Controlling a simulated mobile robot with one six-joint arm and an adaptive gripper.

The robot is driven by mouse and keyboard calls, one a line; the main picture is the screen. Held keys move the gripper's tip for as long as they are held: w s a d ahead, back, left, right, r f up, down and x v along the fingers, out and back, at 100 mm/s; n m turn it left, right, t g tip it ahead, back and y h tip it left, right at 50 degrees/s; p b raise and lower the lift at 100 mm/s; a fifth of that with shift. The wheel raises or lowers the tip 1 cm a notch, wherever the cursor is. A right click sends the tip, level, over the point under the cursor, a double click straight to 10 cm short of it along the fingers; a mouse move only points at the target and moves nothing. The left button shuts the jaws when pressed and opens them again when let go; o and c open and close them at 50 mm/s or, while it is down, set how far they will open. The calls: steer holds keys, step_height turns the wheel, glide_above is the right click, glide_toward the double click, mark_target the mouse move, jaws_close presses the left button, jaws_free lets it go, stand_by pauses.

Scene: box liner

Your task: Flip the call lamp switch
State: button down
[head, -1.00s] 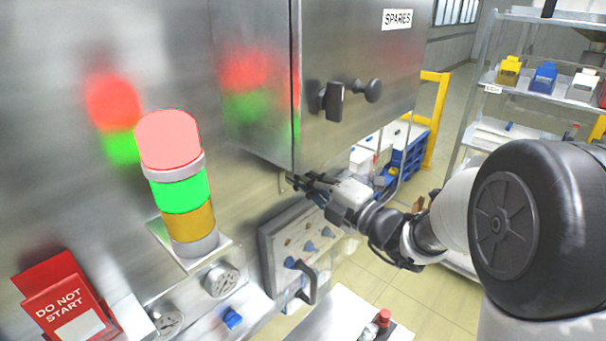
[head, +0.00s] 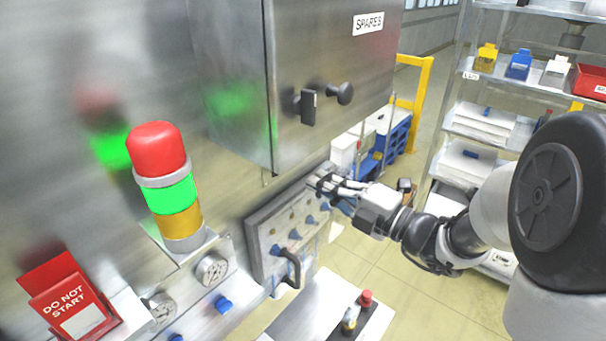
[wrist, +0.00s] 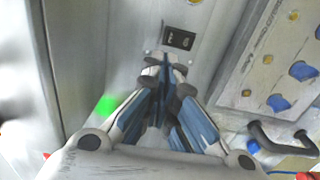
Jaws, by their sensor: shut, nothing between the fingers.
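My gripper (head: 320,184) is shut and empty, near the upper right of a grey panel with blue knobs, below the SPARES cabinet. In the wrist view its closed fingertips (wrist: 165,66) point at a small black switch (wrist: 180,38) with white marks on a metal face. The tips appear just short of the switch; whether they touch cannot be told. I cannot read its label or tell its position. The switch cannot be made out in the head view. A stack lamp (head: 168,190) stands at left, with a dull red top, a bright green middle and an amber bottom.
The SPARES cabinet (head: 335,75) overhangs the gripper, with two black handles. The knob panel (head: 262,262) has a protruding black handle (wrist: 285,138). A red DO NOT START holder (head: 65,297) is at lower left. Shelves (head: 490,127) stand at right.

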steer(key=shift+s+d+r, duration=0.15)
steer(key=shift+s+d, duration=0.4)
steer(key=shift+d, duration=0.05)
steer(key=shift+s+d+r, duration=0.15)
steer(key=shift+s+d, duration=0.35)
steer(key=shift+d, duration=0.05)
